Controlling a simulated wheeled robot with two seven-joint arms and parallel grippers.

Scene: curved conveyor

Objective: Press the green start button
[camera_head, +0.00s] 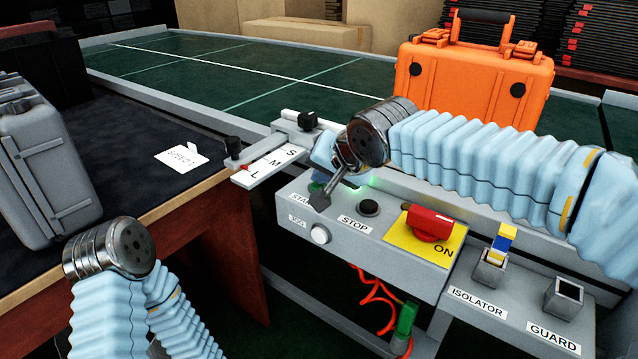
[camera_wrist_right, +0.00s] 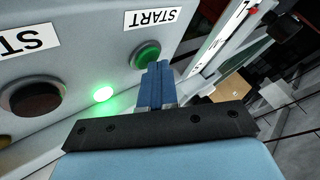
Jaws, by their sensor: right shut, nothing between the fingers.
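The green start button (camera_wrist_right: 147,53) sits on the grey control panel below the START label in the right wrist view. In the head view it is mostly hidden behind my right gripper (camera_head: 323,190). The right gripper is shut and empty. Its blue fingers (camera_wrist_right: 157,85) point at the panel close to the button and overlap its lower right edge in the wrist view. I cannot tell whether they touch it. My left arm's wrist is at the lower left of the head view; its fingers are out of sight.
A black stop button (camera_head: 369,208), white JOG button (camera_head: 320,234) and red rotary switch (camera_head: 429,223) share the panel. A green lamp (camera_wrist_right: 103,94) glows nearby. An orange case (camera_head: 470,80) stands on the green conveyor (camera_head: 230,75). A grey case (camera_head: 45,160) is at left.

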